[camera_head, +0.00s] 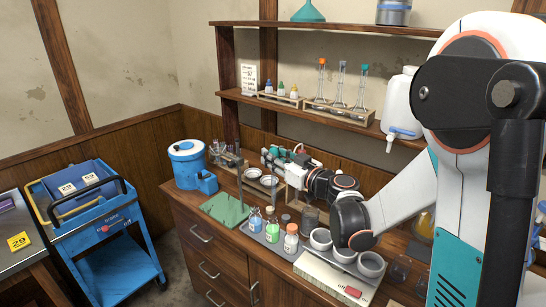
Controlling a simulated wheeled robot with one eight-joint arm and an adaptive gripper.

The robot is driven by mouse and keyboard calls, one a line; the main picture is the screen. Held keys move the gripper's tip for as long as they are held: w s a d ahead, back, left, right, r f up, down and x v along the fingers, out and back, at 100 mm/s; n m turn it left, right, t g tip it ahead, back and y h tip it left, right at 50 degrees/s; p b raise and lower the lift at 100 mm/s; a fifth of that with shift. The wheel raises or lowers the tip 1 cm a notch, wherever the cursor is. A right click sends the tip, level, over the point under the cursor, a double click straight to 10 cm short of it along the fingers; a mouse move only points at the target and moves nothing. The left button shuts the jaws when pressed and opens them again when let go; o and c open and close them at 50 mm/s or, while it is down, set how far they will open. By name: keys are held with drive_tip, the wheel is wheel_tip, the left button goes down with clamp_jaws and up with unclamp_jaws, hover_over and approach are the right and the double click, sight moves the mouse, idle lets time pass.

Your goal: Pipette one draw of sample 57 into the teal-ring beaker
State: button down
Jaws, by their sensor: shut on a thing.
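My arm reaches in from the right, and my gripper (279,161) is over the back of the wooden bench. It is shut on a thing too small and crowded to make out. Three small bottles stand at the tray's front: one with pale blue (256,221), one with green liquid (272,231), and one white-labelled with an orange band (291,240). Their labels are too small to read, so I cannot tell which is sample 57. I cannot pick out a teal-ring beaker or a pipette for certain.
A green mat (225,208) and blue canister (187,163) are left. The shelf (282,102) holds flasks and dropper bottles. A blue cart (108,240) stands left of the bench.

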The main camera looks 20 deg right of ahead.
sight(275, 191)
drive_tip(key=shift+w+a+f, duration=0.15)
drive_tip(key=shift+a, duration=0.05)
wheel_tip(275, 191, down, 12)
drive_tip(key=b, duration=1)
drive_tip(key=shift+d, duration=0.1)
drive_tip(key=shift+r, duration=0.2)
drive_tip(key=c, duration=2)
unclamp_jaws()
